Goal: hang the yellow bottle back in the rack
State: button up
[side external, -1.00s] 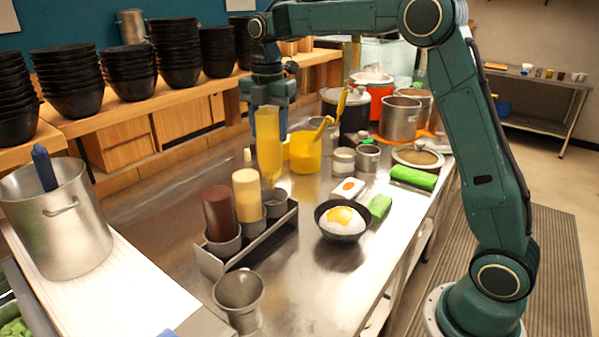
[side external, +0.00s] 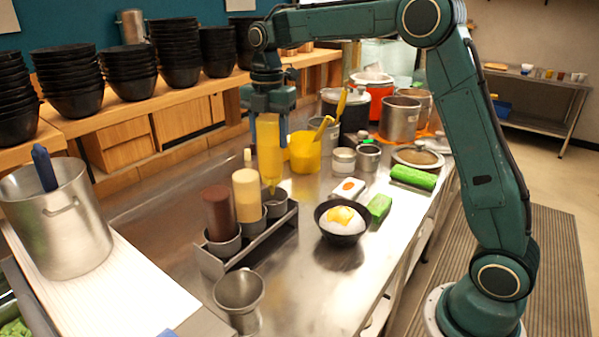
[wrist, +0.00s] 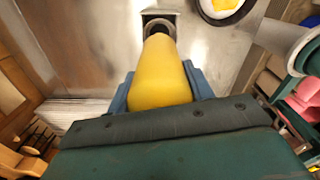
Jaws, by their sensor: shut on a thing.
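The yellow bottle (side external: 268,146) hangs nozzle-down in my gripper (side external: 269,116), which is shut on it. Its tip is just above the empty cup at the far end of the metal rack (side external: 243,258); I cannot tell whether the tip has entered the cup. In the wrist view the yellow bottle (wrist: 160,78) fills the middle, between the blue fingers of my gripper (wrist: 161,88), and points toward a round rack cup (wrist: 158,25). A brown bottle (side external: 219,213) and a cream bottle (side external: 247,193) stand nozzle-down in the other cups.
A black bowl with rice and yellow topping (side external: 341,236) is right of the rack. A yellow container (side external: 305,153) stands behind the bottle. An empty metal cup (side external: 240,300) is in front, a large pot (side external: 75,245) at left. The counter's front right is clear.

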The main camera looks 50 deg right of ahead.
aim_at(271, 171)
jog(key=shift+f, duration=1.35)
jog(key=shift+f, duration=0.2)
jog(key=shift+f, duration=1.9)
jog(key=shift+f, duration=0.25)
jog(key=shift+f, duration=1.15)
jog(key=o, duration=1.1)
